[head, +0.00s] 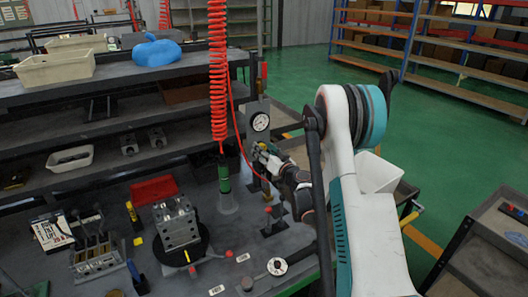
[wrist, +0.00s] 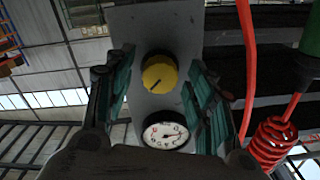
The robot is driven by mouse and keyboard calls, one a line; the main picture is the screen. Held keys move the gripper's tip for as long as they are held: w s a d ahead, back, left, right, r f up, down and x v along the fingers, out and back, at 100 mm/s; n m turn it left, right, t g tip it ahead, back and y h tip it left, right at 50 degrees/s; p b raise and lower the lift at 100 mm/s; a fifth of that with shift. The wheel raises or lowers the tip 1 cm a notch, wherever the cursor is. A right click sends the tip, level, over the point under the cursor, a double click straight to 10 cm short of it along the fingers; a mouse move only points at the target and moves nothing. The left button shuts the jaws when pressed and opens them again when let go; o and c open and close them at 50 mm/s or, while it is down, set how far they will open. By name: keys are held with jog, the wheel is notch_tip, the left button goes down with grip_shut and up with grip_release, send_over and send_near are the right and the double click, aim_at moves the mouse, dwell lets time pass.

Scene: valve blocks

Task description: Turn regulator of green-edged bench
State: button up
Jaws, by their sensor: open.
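The regulator is a grey upright plate (head: 258,106) on the bench (head: 300,262), with a round white gauge (head: 261,122). In the wrist view its yellow knob (wrist: 159,74) has a dark pointer line toward the lower left, and the gauge (wrist: 166,135) shows below it. My gripper (head: 261,153) is at the plate, just below the gauge in the head view, and mostly hides the knob there. In the wrist view my gripper (wrist: 160,88) is open, its green-padded fingers on either side of the knob with gaps on both sides. The bench's front edge shows green.
A red coiled hose (head: 218,70) hangs left of the regulator above a green-bodied tool (head: 224,175). A metal valve block (head: 177,225) stands on the bench at left. A white bin (head: 375,173) is behind my arm.

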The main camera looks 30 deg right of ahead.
jog(key=shift+w, duration=0.1)
jog(key=shift+c, duration=0.5)
jog(key=c, duration=1)
jog(key=shift+m, duration=0.3)
jog(key=m+b, duration=0.4)
jog(key=m, duration=0.4)
jog(key=shift+b, duration=0.3)
jog(key=shift+m, duration=0.3)
